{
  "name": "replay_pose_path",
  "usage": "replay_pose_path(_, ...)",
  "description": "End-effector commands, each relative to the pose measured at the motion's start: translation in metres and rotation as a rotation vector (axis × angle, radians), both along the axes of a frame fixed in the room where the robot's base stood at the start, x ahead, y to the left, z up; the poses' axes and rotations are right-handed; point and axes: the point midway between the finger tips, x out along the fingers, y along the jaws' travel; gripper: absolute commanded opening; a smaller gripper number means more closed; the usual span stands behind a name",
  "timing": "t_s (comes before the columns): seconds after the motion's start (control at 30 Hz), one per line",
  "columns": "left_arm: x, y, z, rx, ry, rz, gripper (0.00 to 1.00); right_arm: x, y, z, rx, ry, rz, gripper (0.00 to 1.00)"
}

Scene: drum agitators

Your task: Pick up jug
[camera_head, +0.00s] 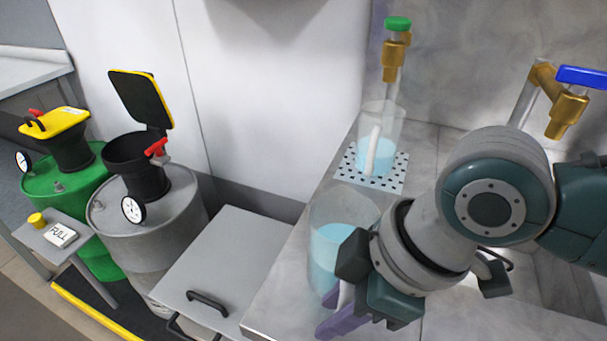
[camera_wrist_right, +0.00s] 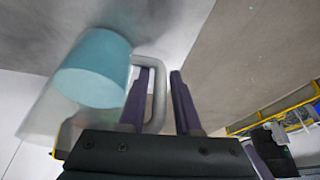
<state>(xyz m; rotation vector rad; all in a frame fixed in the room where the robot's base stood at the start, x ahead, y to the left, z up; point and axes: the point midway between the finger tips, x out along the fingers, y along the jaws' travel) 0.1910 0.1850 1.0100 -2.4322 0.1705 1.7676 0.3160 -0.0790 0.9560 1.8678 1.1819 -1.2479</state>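A clear jug (camera_head: 326,245) with light blue liquid stands on the grey counter, partly hidden behind my right gripper (camera_head: 338,312). In the right wrist view the jug (camera_wrist_right: 92,70) is at the left and its pale handle (camera_wrist_right: 158,105) reaches toward the fingers. My right gripper (camera_wrist_right: 160,74) is open, with the outer bar of the handle between its two purple fingers. A gap shows on the right finger's side, and the left finger lies in the handle's loop. A second clear jug (camera_head: 381,128) with blue liquid stands farther back. My left gripper is out of view.
The second jug stands on a perforated plate (camera_head: 396,184) under a green-topped tap (camera_head: 396,45). A blue-handled tap (camera_head: 568,105) is at the right. Green (camera_head: 62,182) and grey (camera_head: 160,235) drums stand left of a grey lidded box (camera_head: 235,255).

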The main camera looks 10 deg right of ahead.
Motion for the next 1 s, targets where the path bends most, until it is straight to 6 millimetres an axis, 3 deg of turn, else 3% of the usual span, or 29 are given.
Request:
replay_pose_path(0.3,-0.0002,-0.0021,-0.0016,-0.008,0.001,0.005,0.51,0.0012,0.0024,-0.0068,-0.001,-0.002,0.001,0.31)
replay_pose_path(0.6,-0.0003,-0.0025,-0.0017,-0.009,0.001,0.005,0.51,0.0010,0.0022,-0.0067,-0.001,-0.001,0.001,0.00)
replay_pose_path(1.0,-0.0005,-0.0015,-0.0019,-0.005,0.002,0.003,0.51,0.0011,0.0021,-0.0066,-0.001,-0.001,0.001,0.00)
